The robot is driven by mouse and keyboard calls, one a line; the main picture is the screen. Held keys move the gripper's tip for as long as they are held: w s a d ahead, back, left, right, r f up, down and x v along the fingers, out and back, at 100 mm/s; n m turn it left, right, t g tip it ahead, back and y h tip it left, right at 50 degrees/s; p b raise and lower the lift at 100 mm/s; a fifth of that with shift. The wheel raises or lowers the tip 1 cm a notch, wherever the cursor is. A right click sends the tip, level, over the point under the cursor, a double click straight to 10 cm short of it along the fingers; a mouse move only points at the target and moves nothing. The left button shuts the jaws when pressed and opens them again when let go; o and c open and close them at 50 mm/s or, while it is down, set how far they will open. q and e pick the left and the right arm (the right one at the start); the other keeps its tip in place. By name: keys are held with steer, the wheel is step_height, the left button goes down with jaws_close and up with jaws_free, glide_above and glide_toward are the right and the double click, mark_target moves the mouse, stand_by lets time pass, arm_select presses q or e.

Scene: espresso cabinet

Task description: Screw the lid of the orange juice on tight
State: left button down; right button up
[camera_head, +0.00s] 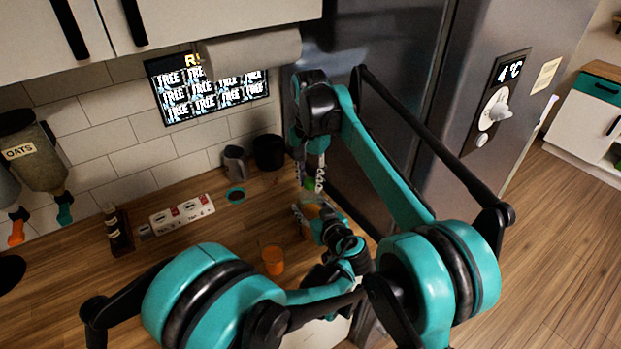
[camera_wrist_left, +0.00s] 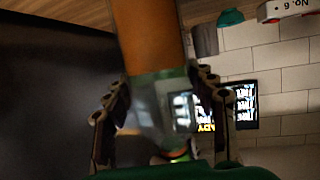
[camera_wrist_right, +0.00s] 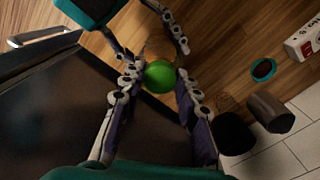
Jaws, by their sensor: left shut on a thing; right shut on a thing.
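The orange juice bottle (camera_head: 308,214) stands at the counter's right end, beside the fridge. My left gripper (camera_wrist_left: 163,108) is shut on its body; in the left wrist view the orange bottle (camera_wrist_left: 150,40) runs between the fingers. The green lid (camera_wrist_right: 160,76) is between the fingertips of my right gripper (camera_wrist_right: 158,80), which is shut on it. In the head view my right gripper (camera_head: 312,178) points down from above with the lid (camera_head: 311,184) just over the bottle's top. I cannot tell whether lid and neck touch.
An orange cup (camera_head: 273,260) stands left of the bottle. A power strip (camera_head: 182,215) lies left. The fridge (camera_head: 400,100) is close on the right.

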steer(key=m, duration=0.4)
steer(key=shift+m, duration=0.4)
steer(key=m, duration=0.3)
steer(key=o, duration=1)
step_height(320, 180, up, 12)
steer(key=shift+f, duration=0.1)
arm_select(q)
steer(key=shift+c, duration=2.3)
jaws_free()
